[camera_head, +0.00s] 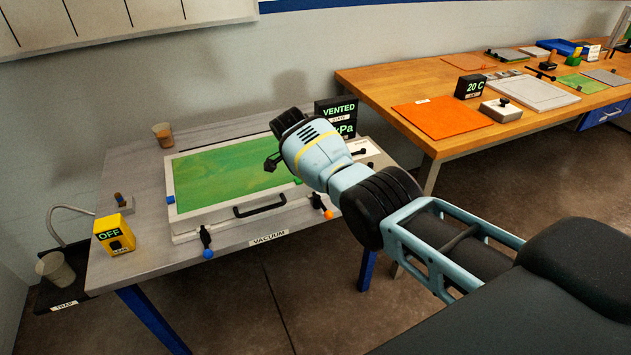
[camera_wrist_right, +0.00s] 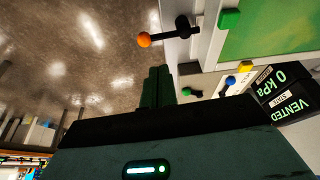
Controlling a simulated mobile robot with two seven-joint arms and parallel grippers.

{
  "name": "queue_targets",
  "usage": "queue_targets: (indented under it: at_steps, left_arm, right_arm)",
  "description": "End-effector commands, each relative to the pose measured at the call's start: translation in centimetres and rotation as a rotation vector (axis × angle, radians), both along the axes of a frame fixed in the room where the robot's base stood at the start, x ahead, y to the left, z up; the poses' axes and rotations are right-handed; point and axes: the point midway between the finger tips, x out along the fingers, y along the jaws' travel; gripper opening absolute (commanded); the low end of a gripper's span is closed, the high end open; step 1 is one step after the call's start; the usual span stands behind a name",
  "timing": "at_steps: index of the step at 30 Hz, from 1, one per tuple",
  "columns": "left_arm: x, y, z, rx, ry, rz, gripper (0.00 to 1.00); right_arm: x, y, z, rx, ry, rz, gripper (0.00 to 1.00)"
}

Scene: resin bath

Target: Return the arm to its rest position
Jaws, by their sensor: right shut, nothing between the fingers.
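My right arm comes in from the right in the head view. Its gripper (camera_head: 272,162) is over the back right part of the vacuum box, beside the display reading VENTED. In the right wrist view the two dark fingers (camera_wrist_right: 160,85) are together with nothing between them. The vacuum box (camera_head: 180,217) has a pale frame, a green top (camera_head: 225,172) and a black front handle (camera_head: 260,205). The gripper hides part of the box's back right. My left gripper is not in view.
The grey table holds a brown cup (camera_head: 163,135), a yellow OFF box (camera_head: 114,238) and the VENTED display (camera_head: 337,112). Clamps with orange (camera_head: 328,214) and blue (camera_head: 208,254) knobs stick out in front. A wooden bench (camera_head: 400,82) stands at right; floor between is clear.

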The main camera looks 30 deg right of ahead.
Motion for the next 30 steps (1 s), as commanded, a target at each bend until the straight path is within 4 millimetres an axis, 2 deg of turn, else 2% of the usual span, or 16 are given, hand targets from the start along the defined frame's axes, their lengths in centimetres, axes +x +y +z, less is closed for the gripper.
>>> queue_targets:
  at_steps: [10,14,17,23,30]
  left_arm:
    - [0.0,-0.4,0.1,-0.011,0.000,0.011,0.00]
    - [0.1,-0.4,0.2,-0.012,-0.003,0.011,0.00]
    - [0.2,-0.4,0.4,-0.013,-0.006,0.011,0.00]
    - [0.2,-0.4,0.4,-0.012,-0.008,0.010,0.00]
    - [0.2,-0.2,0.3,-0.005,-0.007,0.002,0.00]
  right_arm:
    - [0.0,0.0,-0.1,0.000,0.000,0.001,0.00]
    - [-0.5,0.2,-1.4,0.006,0.012,0.031,0.00]
    - [-1.7,0.6,-4.0,0.021,0.032,0.101,0.00]
    - [-6.0,1.5,-10.5,0.057,0.083,0.315,0.00]
    - [-13.3,2.7,-16.4,0.098,0.134,0.580,0.00]
